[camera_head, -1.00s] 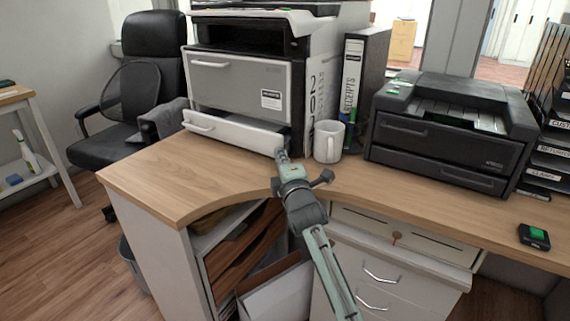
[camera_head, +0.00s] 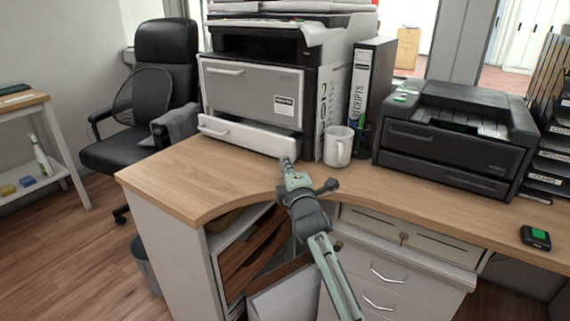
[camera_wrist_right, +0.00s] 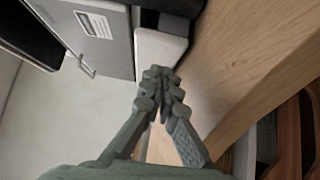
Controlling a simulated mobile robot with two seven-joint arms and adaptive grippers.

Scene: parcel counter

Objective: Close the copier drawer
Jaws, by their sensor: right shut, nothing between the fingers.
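The white copier drawer (camera_head: 240,134) is at the bottom of the copier (camera_head: 252,85), just above the desk. It stands out slightly from the grey panel above. In the right wrist view the drawer's white end (camera_wrist_right: 160,50) is just beyond my fingertips. My right gripper (camera_head: 287,163) is shut and empty, at the right end of the drawer front. Its closed fingers (camera_wrist_right: 163,78) appear to touch the drawer front, though the exact contact is hard to see. My left gripper is not in view.
A white mug (camera_head: 338,147) stands close to the right of my right gripper, with a receipts binder (camera_head: 371,95) behind it. A black printer (camera_head: 455,135) is farther right. The wooden desk top (camera_head: 185,175) is clear at the left front.

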